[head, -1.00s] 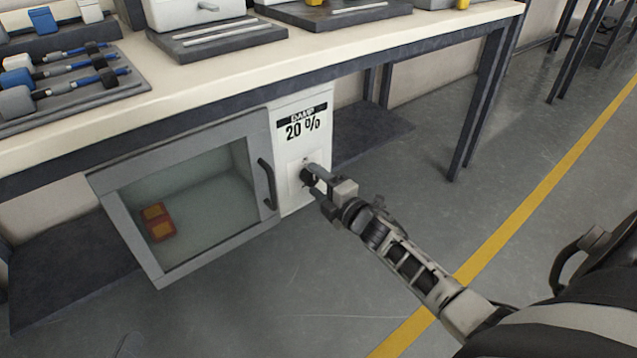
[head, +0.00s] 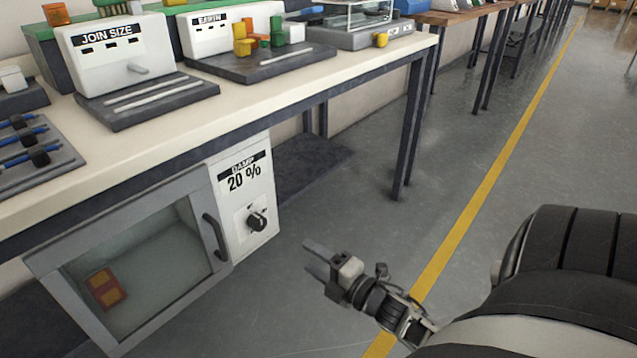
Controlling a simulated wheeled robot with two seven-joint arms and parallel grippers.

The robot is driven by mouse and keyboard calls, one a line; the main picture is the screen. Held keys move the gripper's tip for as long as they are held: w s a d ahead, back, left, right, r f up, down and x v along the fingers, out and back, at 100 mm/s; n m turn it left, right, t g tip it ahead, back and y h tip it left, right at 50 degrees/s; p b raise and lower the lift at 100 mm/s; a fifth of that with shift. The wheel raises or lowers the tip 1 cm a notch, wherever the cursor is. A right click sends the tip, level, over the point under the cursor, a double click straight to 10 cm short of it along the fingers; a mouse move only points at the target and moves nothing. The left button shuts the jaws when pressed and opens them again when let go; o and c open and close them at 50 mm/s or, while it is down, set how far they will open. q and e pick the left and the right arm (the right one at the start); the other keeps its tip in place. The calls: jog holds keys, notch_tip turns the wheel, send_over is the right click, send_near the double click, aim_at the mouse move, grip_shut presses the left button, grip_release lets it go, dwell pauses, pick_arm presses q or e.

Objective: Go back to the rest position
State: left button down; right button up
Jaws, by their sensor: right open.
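My right gripper (head: 318,262) is open and empty. It is apart from the damp cabinet and hangs over the grey floor to the right of it. The cabinet's black knob (head: 257,220) is free, on the white panel (head: 246,190) marked "DAMP 20 %". The cabinet's glass door (head: 135,265) appears shut, and a red and orange piece (head: 104,288) shows behind the glass. My left gripper is not in the head view.
The bench (head: 330,75) stands above the cabinet, with a "JOIN SIZE" machine (head: 115,60) and other devices on it. A dark bench leg (head: 408,140) stands right of the cabinet. The floor (head: 360,225) around my right gripper is clear, with a yellow line (head: 490,180).

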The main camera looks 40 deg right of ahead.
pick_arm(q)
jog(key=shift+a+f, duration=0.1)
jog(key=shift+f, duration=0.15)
pick_arm(e)
jog(key=shift+s, duration=0.5)
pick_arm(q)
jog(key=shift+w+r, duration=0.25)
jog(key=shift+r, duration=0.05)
